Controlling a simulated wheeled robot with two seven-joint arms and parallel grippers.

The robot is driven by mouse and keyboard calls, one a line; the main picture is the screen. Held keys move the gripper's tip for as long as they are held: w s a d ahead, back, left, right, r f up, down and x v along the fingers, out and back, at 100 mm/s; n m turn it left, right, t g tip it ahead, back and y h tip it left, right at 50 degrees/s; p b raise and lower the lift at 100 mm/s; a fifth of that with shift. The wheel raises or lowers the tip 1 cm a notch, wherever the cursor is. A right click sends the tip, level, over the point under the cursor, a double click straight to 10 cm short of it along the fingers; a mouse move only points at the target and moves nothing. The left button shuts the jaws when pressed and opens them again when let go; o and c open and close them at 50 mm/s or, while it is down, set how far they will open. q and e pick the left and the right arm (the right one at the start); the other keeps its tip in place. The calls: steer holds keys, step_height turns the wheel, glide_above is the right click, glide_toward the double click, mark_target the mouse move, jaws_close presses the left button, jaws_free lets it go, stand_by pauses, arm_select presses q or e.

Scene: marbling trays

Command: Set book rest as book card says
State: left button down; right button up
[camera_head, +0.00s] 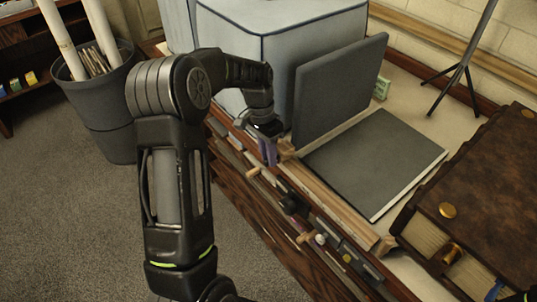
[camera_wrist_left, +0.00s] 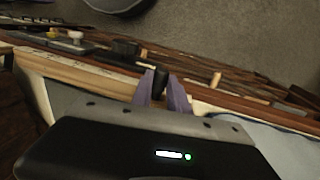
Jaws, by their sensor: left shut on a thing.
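The book rest seems to be the pair of grey padded boards. One board (camera_head: 340,92) stands tilted up; the other (camera_head: 375,160) lies flat in front of it. A pale wooden rail (camera_head: 330,196) runs along the front, and shows in the left wrist view too (camera_wrist_left: 85,75). My left gripper (camera_head: 269,152) is at the rail's far end, with purple fingers. In the left wrist view its fingers (camera_wrist_left: 161,92) are shut on a small dark piece (camera_wrist_left: 160,80), mostly hidden. A small greenish card (camera_head: 382,88) stands behind the upright board; its writing is unreadable. My right gripper is not visible.
A large grey padded block (camera_head: 275,30) stands behind my left gripper. A brown leathery box (camera_head: 490,190) is at right, a black tripod (camera_head: 465,70) at the back. Wooden pegs (camera_head: 305,237) and a black knob (camera_head: 288,203) stick out along the front. A bin (camera_head: 105,120) stands on the floor.

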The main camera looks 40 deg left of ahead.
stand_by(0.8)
arm_select(q)
steer(key=s+d+b, duration=0.1)
steer(key=s+d, duration=0.2)
steer(key=d, duration=0.9)
steer(key=s+d+b, duration=0.1)
steer(key=s+d, duration=0.3)
steer(key=d, duration=0.8)
steer(key=shift+s+d+b, duration=0.15)
steer(key=shift+s+b, duration=0.05)
steer(key=shift+b, duration=0.2)
steer(key=c, duration=1.3)
jaws_free()
steer(key=shift+r, duration=0.1)
step_height(320, 180, up, 8)
steer(key=a, duration=0.1)
steer(key=shift+w+a+f, duration=0.25)
